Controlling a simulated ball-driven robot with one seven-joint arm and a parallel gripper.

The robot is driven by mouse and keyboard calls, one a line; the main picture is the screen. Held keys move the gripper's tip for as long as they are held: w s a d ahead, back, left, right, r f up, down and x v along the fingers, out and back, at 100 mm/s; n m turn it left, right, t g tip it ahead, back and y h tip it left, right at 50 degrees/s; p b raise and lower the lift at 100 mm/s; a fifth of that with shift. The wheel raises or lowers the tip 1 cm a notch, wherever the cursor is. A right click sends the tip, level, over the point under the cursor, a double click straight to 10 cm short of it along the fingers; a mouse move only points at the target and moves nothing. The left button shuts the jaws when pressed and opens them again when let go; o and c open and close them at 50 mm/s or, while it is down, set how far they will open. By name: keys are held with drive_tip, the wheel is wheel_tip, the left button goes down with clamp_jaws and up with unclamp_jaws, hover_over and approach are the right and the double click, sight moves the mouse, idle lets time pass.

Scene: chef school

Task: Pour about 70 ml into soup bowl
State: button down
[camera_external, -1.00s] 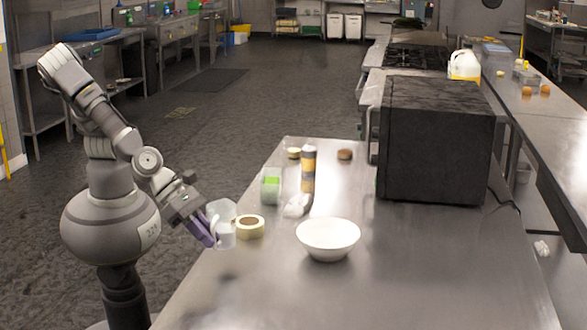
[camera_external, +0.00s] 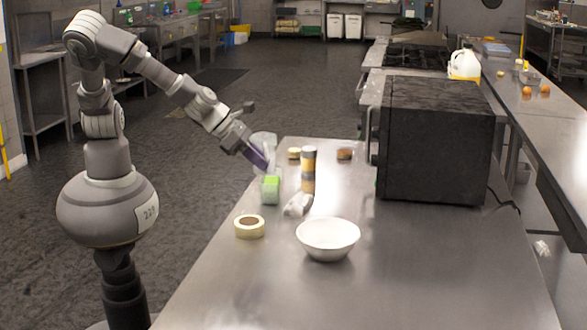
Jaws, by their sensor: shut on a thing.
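The white soup bowl (camera_external: 328,241) stands upright on the steel table, right of the tape roll. My gripper (camera_external: 262,158) is up and left of the bowl, near the table's left edge. It is shut on a clear, see-through container (camera_external: 265,143), held above the table behind the green-and-white box. The container looks about upright. Its contents are too faint to make out. The inside of the bowl shows only white.
A tape roll (camera_external: 249,227), a green-and-white box (camera_external: 270,190), a crumpled white thing (camera_external: 298,205) and a dark-and-yellow canister (camera_external: 308,169) stand left of and behind the bowl. A big black box (camera_external: 436,140) fills the back right. The front of the steel table (camera_external: 400,290) is clear.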

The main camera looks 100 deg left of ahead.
drive_tip(key=w+f+m+g+h+p, duration=0.1)
drive_tip(key=w+f+m+g+h, duration=0.1)
drive_tip(key=w+f+m+h, duration=0.2)
drive_tip(key=w+f+m+g+h+p, duration=0.2)
drive_tip(key=w+f+m+h, duration=0.2)
drive_tip(key=w+m, duration=0.4)
drive_tip(key=w+a, duration=0.1)
drive_tip(key=w, duration=0.4)
drive_tip(key=shift+m+h, duration=0.3)
drive_tip(key=shift+m, duration=0.1)
drive_tip(key=shift+d, duration=0.15)
